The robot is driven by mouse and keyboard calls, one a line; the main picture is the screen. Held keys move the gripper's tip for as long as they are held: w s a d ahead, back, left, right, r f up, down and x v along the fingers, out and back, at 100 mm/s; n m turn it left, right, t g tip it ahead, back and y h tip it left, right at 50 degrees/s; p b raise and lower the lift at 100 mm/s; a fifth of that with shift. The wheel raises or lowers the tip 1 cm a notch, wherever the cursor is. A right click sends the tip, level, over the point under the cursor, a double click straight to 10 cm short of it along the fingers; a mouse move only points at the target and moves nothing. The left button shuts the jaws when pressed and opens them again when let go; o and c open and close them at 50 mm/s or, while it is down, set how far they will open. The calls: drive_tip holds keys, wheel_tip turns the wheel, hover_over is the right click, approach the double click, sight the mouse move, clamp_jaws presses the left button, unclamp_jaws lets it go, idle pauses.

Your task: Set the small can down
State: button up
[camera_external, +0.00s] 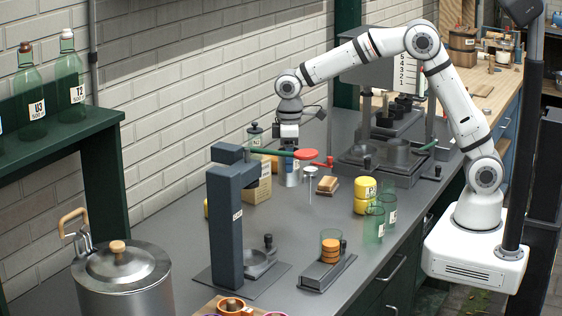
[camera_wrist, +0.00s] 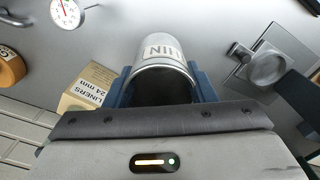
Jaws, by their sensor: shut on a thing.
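The small can is a silvery metal cylinder with a white label; in the wrist view the can (camera_wrist: 162,58) sits between my two blue fingers. My gripper (camera_wrist: 163,85) is shut on it. In the external view my gripper (camera_external: 289,158) points down over the grey counter, behind the press handle, with the can (camera_external: 291,179) low between its fingers. The green and red handle partly covers this spot. I cannot tell whether the can's base touches the counter.
A cardboard liners box (camera_wrist: 91,88) stands close beside the can. The dark press (camera_external: 226,215) with its red-ended handle (camera_external: 306,154) stands in front. Yellow tins (camera_external: 362,196) and green glasses (camera_external: 374,222) are to the right. Bare grey counter (camera_external: 330,215) lies between.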

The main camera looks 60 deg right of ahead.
drive_tip(key=w+a+f+m+p, duration=0.1)
drive_tip(key=w+a+p, duration=0.3)
drive_tip(key=w+a, duration=0.45)
drive_tip(key=w+a+f+p, duration=0.1)
drive_tip(key=w+a+p, duration=0.35)
drive_tip(key=a, duration=0.75)
drive_tip(key=shift+w+a+f+b, duration=0.15)
drive_tip(key=shift+f+b, duration=0.5)
drive_tip(key=shift+f, duration=1)
drive_tip(key=shift+w+f+b, duration=0.25)
drive_tip(key=shift+f+b, duration=0.4)
drive_tip(key=shift+f, duration=1.05)
drive_tip(key=shift+w+a+f+b, duration=0.15)
drive_tip(key=shift+f+b, duration=0.5)
drive_tip(key=shift+f, duration=1)
drive_tip(key=shift+f, duration=0.1)
drive_tip(key=shift+f, duration=0.15)
drive_tip(key=o, duration=1)
